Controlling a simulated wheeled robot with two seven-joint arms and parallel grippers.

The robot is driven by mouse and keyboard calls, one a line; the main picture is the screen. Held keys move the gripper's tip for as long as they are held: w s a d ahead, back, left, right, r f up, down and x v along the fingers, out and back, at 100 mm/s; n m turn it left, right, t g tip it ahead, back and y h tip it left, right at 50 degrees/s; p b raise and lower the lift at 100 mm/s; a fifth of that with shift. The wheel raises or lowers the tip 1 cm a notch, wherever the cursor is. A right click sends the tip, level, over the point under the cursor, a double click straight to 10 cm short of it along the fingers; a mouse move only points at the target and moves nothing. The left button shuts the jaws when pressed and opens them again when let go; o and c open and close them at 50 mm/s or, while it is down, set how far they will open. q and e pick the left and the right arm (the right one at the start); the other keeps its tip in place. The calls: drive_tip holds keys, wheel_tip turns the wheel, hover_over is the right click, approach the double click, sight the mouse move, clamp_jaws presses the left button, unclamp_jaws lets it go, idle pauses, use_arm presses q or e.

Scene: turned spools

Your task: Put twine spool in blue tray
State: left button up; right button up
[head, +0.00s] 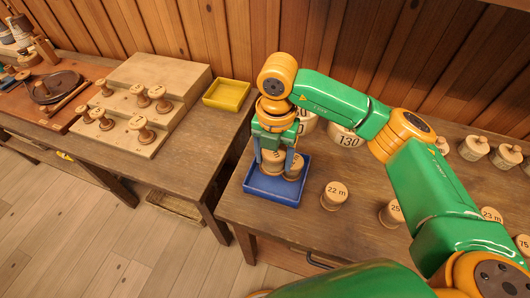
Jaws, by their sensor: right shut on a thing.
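My right gripper (273,160) reaches down over the blue tray (270,192) near the left end of the right-hand table. It is shut on a wooden spool (272,167), which is between its two fingers, inside the tray's outline. I cannot tell whether this spool touches the tray floor, or read a label on it. Another wooden spool (295,170) is right beside it at the tray's right side, partly hidden by a finger. My left gripper is not in view.
A spool marked 22 m (334,195) stands right of the tray, with several more labelled spools farther right. A pot marked 130 (345,138) stands behind. A yellow tray (227,94) and a stepped board (142,88) with several spools are on the left table.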

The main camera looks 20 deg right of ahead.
sight(274, 188)
drive_tip(key=shift+s+d+f+b, duration=0.15)
drive_tip(key=shift+d+f+b, duration=0.1)
drive_tip(key=shift+f+b, duration=0.25)
drive_tip(key=shift+s+d+f+b, duration=0.1)
drive_tip(key=shift+d+f+b, duration=0.15)
drive_tip(key=shift+f, duration=0.4)
drive_tip(key=f+b, duration=0.3)
drive_tip(key=f, duration=0.1)
drive_tip(key=f+b, duration=0.2)
drive_tip(key=f, duration=0.1)
drive_tip(key=shift+w+a+f+b, duration=0.1)
drive_tip(key=shift+w+a+b, duration=0.05)
drive_tip(key=shift+a+b, duration=0.2)
drive_tip(key=shift+d+f+b, duration=0.1)
drive_tip(key=shift+f+b, duration=0.25)
drive_tip(key=shift+f, duration=0.1)
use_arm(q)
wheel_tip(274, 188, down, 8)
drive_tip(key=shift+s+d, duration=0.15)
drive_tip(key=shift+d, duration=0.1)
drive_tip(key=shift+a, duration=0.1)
use_arm(e)
drive_tip(key=shift+r, duration=0.1)
drive_tip(key=o, duration=1.4)
